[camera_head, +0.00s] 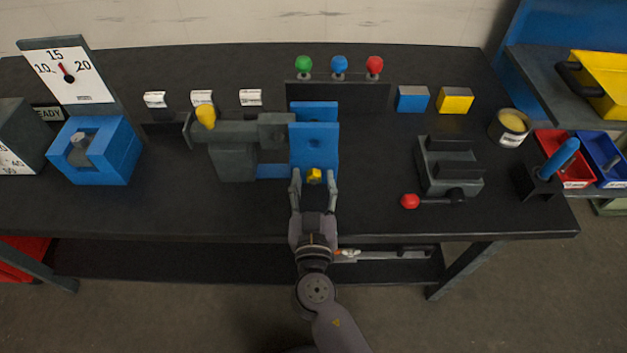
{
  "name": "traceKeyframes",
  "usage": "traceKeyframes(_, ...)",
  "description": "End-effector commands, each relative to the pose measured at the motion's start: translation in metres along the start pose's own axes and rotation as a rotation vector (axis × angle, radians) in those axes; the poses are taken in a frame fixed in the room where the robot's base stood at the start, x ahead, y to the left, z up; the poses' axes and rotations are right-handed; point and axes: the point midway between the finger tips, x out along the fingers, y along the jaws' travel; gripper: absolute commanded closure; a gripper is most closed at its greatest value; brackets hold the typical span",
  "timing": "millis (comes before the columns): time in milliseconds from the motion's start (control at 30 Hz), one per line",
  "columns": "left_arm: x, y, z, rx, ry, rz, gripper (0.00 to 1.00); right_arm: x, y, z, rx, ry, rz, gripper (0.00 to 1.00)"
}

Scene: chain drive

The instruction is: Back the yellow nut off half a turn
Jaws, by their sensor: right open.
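The yellow nut (314,176) sits low on the front face of the upright blue bracket (315,150), near the middle of the bench. My right gripper (314,184) comes up from the front of the bench. Its two fingers are apart, one on each side of the nut. I cannot tell whether either finger touches it. The gripper's palm is below the nut in the picture. The shaft behind the nut is hidden. My left gripper is not in view.
A grey block with a yellow knob (206,115) stands left of the bracket. A grey vise-like block (447,165) with a red-knobbed lever (410,201) stands to the right. Green, blue and red knobs (339,65) stand behind. The dark bench top (225,215) is clear front left.

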Motion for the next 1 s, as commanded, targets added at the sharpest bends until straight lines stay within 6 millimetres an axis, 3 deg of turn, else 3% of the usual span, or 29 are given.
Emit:
traceKeyframes(100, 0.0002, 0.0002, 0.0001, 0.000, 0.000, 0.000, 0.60, -0.0002, 0.0000, 0.0002, 0.000, 0.000, 0.000, 0.56)
traceKeyframes(767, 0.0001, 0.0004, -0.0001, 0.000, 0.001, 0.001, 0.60, -0.0006, -0.0001, 0.0002, -0.001, 0.000, 0.000, 1.00)
traceKeyframes(1000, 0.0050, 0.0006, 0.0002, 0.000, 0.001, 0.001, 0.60, -0.0006, -0.0007, 0.0018, -0.038, 0.001, 0.000, 1.00)
